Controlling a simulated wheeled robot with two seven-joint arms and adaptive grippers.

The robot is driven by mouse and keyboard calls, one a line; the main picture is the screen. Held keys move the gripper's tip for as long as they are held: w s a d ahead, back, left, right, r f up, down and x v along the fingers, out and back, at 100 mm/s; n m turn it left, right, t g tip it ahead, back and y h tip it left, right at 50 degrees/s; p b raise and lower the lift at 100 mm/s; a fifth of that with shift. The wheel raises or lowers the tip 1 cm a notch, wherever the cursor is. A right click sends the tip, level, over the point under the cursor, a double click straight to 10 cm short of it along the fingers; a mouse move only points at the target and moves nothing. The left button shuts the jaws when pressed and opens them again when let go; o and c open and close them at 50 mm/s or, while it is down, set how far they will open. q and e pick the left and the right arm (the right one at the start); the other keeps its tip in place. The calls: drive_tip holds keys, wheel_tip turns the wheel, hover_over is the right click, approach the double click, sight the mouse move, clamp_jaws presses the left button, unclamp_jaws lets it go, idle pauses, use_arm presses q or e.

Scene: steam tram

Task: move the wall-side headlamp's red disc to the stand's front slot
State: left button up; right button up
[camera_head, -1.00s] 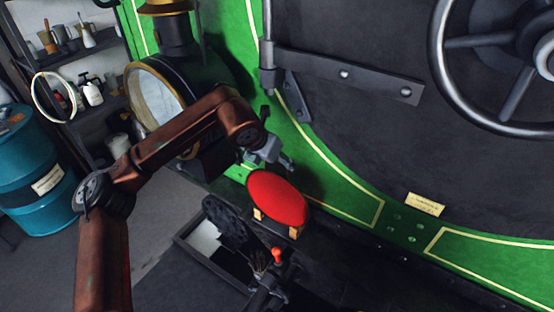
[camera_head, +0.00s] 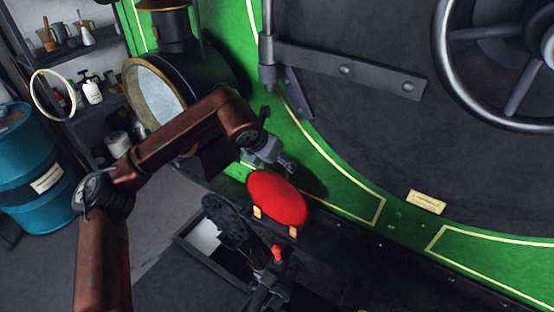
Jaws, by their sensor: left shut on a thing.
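The red disc (camera_head: 276,198) shows nearly face-on and tilted, low in front of the green engine front. Small pale wooden blocks (camera_head: 257,212) of the stand show at its lower edge. My left gripper (camera_head: 284,165) is at the disc's upper edge and is shut on it. I cannot tell whether the disc is seated in a slot. A dark round disc (camera_head: 228,217) stands just left of the red one. The headlamp (camera_head: 155,94) on the left, with a pale round face, is partly behind my left arm. My right gripper is not in view.
An orange-red knob (camera_head: 277,253) sticks up close below the red disc. An open tray (camera_head: 205,254) lies to its lower left. A dark hinge strap (camera_head: 345,70) and a handwheel (camera_head: 505,62) are on the engine front. A blue drum (camera_head: 30,165) stands far left.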

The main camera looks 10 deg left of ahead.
use_arm(q)
drive_tip(key=shift+f+b, duration=0.3)
drive_tip(key=shift+f, duration=0.1)
idle(0.5)
drive_tip(key=shift+f, duration=0.35)
idle(0.7)
drive_tip(key=o, duration=2)
drive_tip(key=shift+o, duration=0.2)
drive_tip(key=shift+o, duration=0.8)
drive_tip(key=o, duration=0.3)
drive_tip(key=shift+o, duration=0.2)
